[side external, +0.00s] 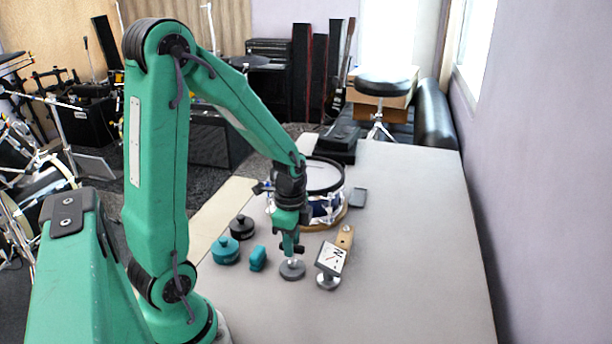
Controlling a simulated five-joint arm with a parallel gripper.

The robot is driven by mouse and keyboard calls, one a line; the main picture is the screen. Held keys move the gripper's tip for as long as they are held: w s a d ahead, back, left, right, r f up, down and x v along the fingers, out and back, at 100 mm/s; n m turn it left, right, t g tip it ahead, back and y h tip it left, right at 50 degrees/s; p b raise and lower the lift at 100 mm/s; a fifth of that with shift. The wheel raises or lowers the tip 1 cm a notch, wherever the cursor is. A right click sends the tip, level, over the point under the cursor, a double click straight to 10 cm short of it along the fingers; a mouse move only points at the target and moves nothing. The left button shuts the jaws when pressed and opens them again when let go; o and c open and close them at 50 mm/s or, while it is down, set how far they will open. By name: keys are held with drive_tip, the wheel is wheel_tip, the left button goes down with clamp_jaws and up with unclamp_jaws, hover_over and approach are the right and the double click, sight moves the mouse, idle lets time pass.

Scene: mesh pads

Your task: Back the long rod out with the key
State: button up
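A snare drum (322,178) with a pale head and dark blue shell with bright metal fittings stands on the grey table, partly hidden behind my wrist. My gripper (291,247) points down in front of the drum, above a grey round base (291,271) with a short pale stem. The fingers are small and dark here, so I cannot tell whether they hold the stem or anything else. I cannot make out the key or a long rod as separate things; the drum's near left side is hidden by my arm.
A white-faced gauge (332,258) on a round foot stands right of my gripper, with a tan block (345,236) behind it. A teal round pot (225,252), a black one (242,228) and a teal block (258,259) sit left. A dark pad (357,197) lies right of the drum. The table's right side is clear.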

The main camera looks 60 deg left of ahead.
clamp_jaws()
drive_tip(key=shift+r, duration=0.15)
drive_tip(key=shift+r, duration=2.9)
drive_tip(key=w+a+r, duration=0.5)
drive_tip(key=w, duration=0.3)
drive_tip(key=w+a+r, duration=0.4)
drive_tip(key=w+r, duration=0.1)
drive_tip(key=w, duration=0.3)
drive_tip(key=shift+w+a+r, duration=0.2)
drive_tip(key=shift+a+r, duration=0.15)
